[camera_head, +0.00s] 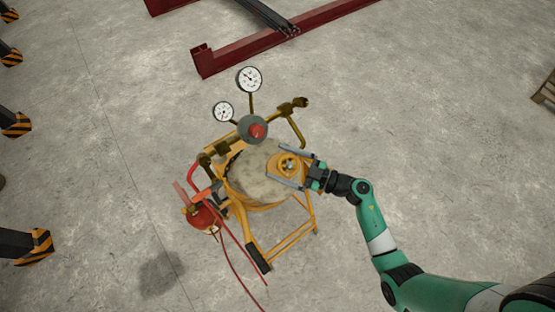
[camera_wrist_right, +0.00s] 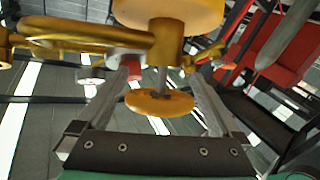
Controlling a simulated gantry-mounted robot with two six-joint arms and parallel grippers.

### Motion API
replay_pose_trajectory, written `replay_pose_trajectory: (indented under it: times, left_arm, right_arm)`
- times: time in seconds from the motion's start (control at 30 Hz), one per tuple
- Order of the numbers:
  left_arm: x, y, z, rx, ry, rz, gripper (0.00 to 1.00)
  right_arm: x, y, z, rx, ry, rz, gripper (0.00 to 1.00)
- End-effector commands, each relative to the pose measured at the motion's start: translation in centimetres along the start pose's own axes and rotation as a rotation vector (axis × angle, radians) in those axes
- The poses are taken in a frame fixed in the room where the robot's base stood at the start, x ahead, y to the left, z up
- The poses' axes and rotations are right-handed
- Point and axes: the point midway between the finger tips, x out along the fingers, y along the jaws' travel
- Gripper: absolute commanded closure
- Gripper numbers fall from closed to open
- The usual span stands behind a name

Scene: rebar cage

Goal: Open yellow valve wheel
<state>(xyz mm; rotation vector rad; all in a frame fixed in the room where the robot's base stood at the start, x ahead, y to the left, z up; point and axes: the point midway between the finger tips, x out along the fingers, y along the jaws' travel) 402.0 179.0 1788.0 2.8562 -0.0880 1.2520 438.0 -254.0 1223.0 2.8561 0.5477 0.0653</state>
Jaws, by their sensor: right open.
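The yellow valve wheel (camera_head: 287,163) is on the side of a yellow-framed drum-like machine, below the gauges in the head view. In the right wrist view the wheel (camera_wrist_right: 163,102) shows as a yellow disc on a thin stem, in front of a larger yellow body. My right gripper (camera_head: 281,165) is open, with one finger on each side of the wheel; in the wrist view the jaws (camera_wrist_right: 164,82) show gaps between fingers and disc. I cannot tell whether either fingertip touches anything. My left gripper is not in view.
The drum (camera_head: 255,180) carries two white gauges (camera_head: 249,79) and brass pipes. A red cylinder (camera_head: 203,216) with red hoses stands at its left. Dark red steel beams (camera_head: 290,42) lie at the back. Striped posts (camera_head: 30,250) stand at far left. Bare concrete surrounds the machine.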

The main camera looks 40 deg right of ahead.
Motion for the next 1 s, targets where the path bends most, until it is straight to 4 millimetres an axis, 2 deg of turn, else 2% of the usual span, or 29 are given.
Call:
replay_pose_trajectory:
  times: [0.1,0.37,0.47,0.7,0.8,1.0]
  left_arm:
    - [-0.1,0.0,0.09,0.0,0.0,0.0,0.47]
    - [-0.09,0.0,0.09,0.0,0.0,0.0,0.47]
    - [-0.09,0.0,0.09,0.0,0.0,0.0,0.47]
    - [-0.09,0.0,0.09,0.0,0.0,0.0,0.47]
    - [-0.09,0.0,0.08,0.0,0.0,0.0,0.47]
    - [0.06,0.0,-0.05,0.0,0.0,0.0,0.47]
  right_arm:
    - [1.1,-0.06,0.0,0.0,0.0,-0.001,0.0]
    - [1.35,0.0,-0.01,0.0,0.0,0.001,0.0]
    - [1.33,0.0,-0.01,0.0,0.0,0.001,0.14]
    - [1.31,-0.01,-0.02,0.0,0.0,0.001,0.58]
    - [1.31,-0.01,-0.02,0.0,0.0,0.0,0.72]
    - [1.31,0.01,-0.11,-0.005,0.0,-0.011,0.72]
